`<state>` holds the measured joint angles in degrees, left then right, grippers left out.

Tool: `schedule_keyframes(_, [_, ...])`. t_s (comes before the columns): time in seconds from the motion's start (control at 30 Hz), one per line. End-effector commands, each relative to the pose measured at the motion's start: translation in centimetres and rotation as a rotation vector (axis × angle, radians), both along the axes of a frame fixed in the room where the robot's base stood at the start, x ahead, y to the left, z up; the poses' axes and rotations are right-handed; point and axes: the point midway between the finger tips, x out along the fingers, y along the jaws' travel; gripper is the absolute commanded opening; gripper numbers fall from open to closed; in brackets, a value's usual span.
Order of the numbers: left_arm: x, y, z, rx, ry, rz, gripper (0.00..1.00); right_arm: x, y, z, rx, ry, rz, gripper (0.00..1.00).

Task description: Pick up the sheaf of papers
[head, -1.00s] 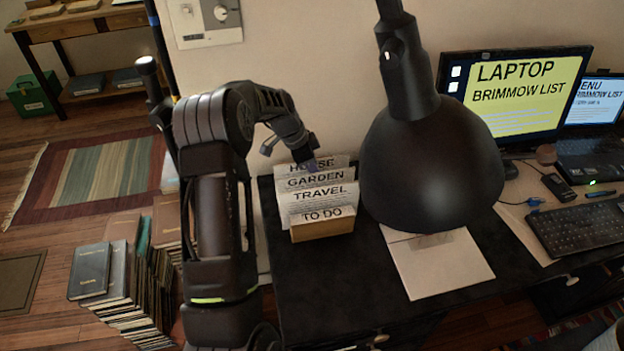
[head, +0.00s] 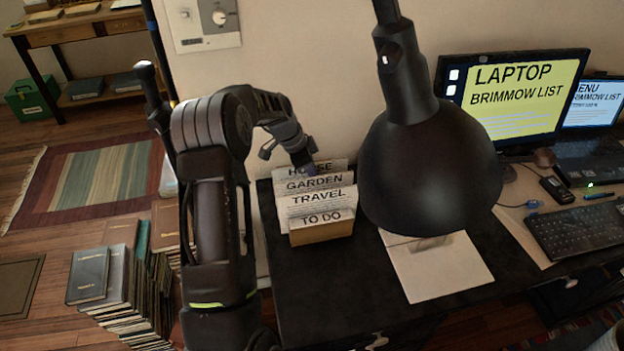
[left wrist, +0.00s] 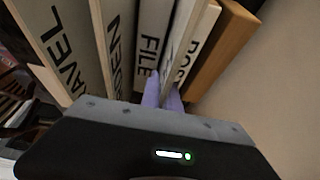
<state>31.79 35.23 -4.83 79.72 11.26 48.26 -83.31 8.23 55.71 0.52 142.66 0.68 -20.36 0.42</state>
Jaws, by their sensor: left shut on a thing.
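A stand (head: 322,232) on the dark desk holds upright papers labelled HOUSE, GARDEN, TRAVEL and TO DO. My left gripper (head: 308,168) reaches down from above at the back of this stack, by the HOUSE sheet (head: 334,165). In the left wrist view my purple fingers (left wrist: 164,94) are close together, down among the papers between the FILE sheet (left wrist: 150,45) and the HOUSE sheet (left wrist: 192,42). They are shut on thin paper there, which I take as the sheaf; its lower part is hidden. My right gripper is not in view.
A large black lamp (head: 430,170) hangs close to the right of the stand. A pale sheet (head: 440,270) lies beneath it. A monitor (head: 515,95) and keyboard (head: 580,228) are further right. Stacked books (head: 110,285) stand on the floor at left. The wall is behind.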

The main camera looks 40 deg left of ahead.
Motion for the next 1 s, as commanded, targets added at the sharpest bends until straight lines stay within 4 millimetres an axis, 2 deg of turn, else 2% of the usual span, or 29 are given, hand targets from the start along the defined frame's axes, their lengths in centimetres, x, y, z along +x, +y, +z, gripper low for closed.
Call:
schedule_keyframes(0.17, [0.0,0.0,0.2,0.0,0.0,0.0,0.0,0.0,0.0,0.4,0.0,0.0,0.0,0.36])
schedule_keyframes(0.37, [0.0,-0.1,0.9,-0.002,0.001,0.0,0.0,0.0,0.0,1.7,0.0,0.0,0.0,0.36])
schedule_keyframes(0.47, [0.1,0.1,1.7,0.002,-0.004,0.0,0.0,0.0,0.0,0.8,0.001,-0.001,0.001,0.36])
schedule_keyframes(0.67, [0.1,0.0,5.2,0.001,-0.005,-0.001,0.0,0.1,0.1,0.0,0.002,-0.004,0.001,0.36])
schedule_keyframes(1.0, [0.1,0.1,13.1,0.003,-0.005,0.0,0.0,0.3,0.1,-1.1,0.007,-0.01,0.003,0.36])
